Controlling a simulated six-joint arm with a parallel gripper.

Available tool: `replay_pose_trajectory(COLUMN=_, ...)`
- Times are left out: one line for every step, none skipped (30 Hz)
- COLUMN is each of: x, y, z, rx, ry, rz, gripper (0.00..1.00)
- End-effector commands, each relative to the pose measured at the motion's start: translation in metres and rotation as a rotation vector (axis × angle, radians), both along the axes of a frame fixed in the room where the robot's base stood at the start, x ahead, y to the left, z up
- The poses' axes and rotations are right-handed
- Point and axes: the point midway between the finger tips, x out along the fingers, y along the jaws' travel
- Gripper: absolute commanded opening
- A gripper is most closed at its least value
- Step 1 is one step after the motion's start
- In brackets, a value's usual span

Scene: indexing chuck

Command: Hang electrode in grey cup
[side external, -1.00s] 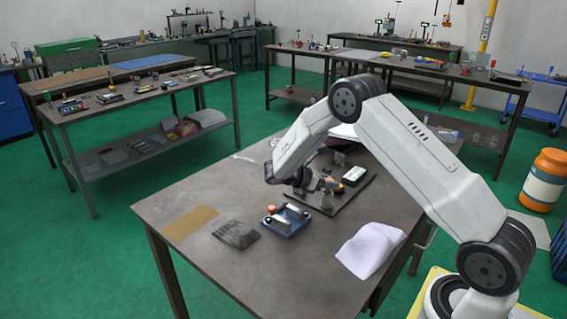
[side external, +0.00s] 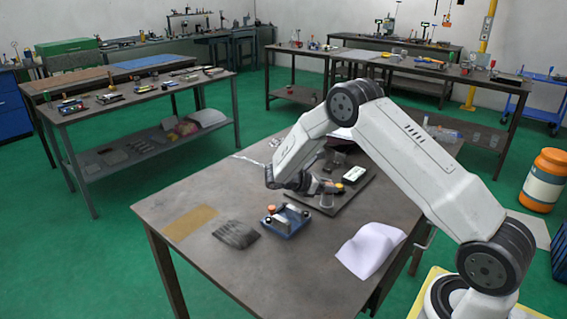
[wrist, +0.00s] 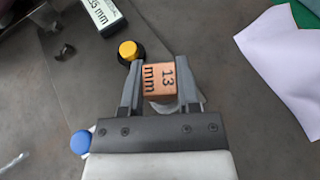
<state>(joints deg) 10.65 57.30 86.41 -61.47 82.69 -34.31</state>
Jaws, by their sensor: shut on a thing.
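The block sits between both fingertips in the wrist view. A rounded grey shape, perhaps the cup's rim (wrist: 190,104), shows partly behind the block and fingers.
A yellow-topped black knob (wrist: 129,51) lies close to the left fingertip. A blue knob (wrist: 80,142) is at lower left. A display marked "35 mm" (wrist: 103,12) is at the back. White paper (side external: 369,249) and a blue fixture (side external: 286,220) stand on the table nearby.

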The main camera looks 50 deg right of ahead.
Motion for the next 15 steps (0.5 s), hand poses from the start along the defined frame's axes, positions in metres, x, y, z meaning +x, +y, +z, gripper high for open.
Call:
replay_pose_trajectory(x=0.0002, y=-0.0001, z=-0.0005, rx=0.000, ry=-0.001, rz=0.000, gripper=0.00)
replay_pose_trajectory(x=0.0002, y=-0.0001, z=-0.0010, rx=0.000, ry=-0.001, rz=0.000, gripper=0.00)
replay_pose_trajectory(x=0.0002, y=-0.0001, z=-0.0015, rx=0.000, ry=-0.001, rz=0.000, gripper=0.00)
replay_pose_trajectory(x=0.0002, y=-0.0001, z=-0.0019, rx=-0.001, ry=0.000, rz=0.000, gripper=0.00)
replay_pose_trajectory(x=0.0002, y=-0.0001, z=-0.0024, rx=0.000, ry=-0.001, rz=0.000, gripper=0.00)
replay_pose_trajectory(x=0.0002, y=-0.0001, z=-0.0029, rx=0.000, ry=-0.001, rz=0.000, gripper=0.00)
replay_pose_trajectory(x=0.0001, y=-0.0001, z=-0.0033, rx=0.000, ry=-0.001, rz=0.000, gripper=0.00)
replay_pose_trajectory(x=0.0002, y=-0.0001, z=-0.0037, rx=0.000, ry=-0.001, rz=0.000, gripper=0.00)
replay_pose_trajectory(x=0.0002, y=-0.0001, z=-0.0042, rx=0.000, ry=-0.001, rz=0.000, gripper=0.00)
replay_pose_trajectory(x=0.0001, y=-0.0001, z=-0.0046, rx=0.000, ry=-0.001, rz=0.000, gripper=0.00)
replay_pose_trajectory(x=0.0002, y=-0.0001, z=-0.0049, rx=0.000, ry=-0.001, rz=0.000, gripper=0.00)
replay_pose_trajectory(x=0.0002, y=-0.0001, z=-0.0047, rx=0.000, ry=-0.001, rz=0.000, gripper=0.54)
replay_pose_trajectory(x=0.0002, y=-0.0001, z=-0.0047, rx=0.000, ry=-0.001, rz=0.000, gripper=0.63)
replay_pose_trajectory(x=0.0002, y=-0.0001, z=-0.0048, rx=0.000, ry=-0.001, rz=0.000, gripper=0.73)
replay_pose_trajectory(x=0.0001, y=0.0000, z=-0.0048, rx=0.000, ry=-0.001, rz=0.000, gripper=0.82)
